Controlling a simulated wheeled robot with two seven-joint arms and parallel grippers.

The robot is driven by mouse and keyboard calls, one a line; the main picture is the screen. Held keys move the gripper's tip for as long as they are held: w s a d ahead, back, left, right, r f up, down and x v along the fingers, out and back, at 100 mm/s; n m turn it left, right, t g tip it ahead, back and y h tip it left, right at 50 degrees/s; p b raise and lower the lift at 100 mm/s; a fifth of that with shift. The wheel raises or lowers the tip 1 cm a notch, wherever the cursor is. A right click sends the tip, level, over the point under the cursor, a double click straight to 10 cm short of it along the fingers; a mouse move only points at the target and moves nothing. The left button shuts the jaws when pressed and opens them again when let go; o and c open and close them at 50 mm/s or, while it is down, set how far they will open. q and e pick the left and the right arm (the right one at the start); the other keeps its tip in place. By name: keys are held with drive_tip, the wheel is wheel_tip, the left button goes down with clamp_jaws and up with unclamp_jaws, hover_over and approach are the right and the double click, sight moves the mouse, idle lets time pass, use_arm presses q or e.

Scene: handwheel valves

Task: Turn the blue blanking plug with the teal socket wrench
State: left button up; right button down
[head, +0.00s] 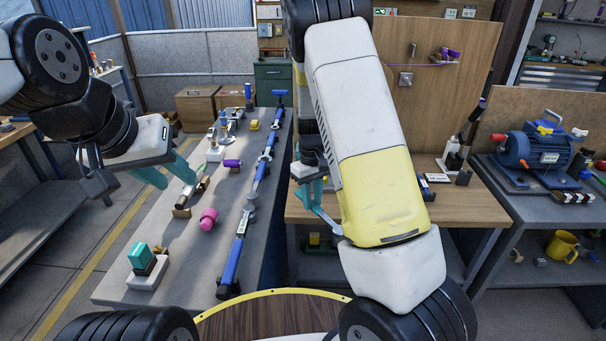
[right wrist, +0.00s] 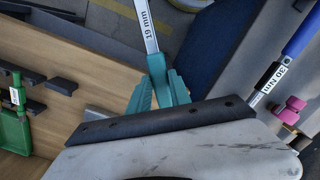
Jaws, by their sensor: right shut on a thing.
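My right gripper (right wrist: 157,88) has teal fingers closed on a wrench (right wrist: 146,28) marked "19 mm", whose pale shaft extends away from the fingers. In the head view my right arm hides most of this gripper; some teal (head: 309,196) shows left of the arm, above the wooden bench. My left gripper (head: 177,181) is open and empty over the left part of the grey table (head: 165,215). I cannot pick out the blue blanking plug for certain.
A pink part (head: 208,218) and a teal-topped block (head: 141,256) are on the grey table, with several small parts farther back. The wooden bench (head: 400,210) has an upright back panel.

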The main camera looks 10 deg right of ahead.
drive_tip(key=w+a+r+n, duration=0.1)
drive_tip(key=w+a+n, duration=0.3)
drive_tip(key=w+n, duration=0.3)
drive_tip(key=w+a+r+n+t, duration=0.1)
drive_tip(key=w+a+n, duration=0.4)
drive_tip(key=n, duration=0.6)
drive_tip(key=shift+w+a+h, duration=0.15)
drive_tip(key=shift+w+h, duration=0.15)
drive_tip(key=shift+w, duration=0.65)
drive_tip(key=shift+r, duration=0.1)
drive_tip(key=shift+f, duration=1)
idle(1.3)
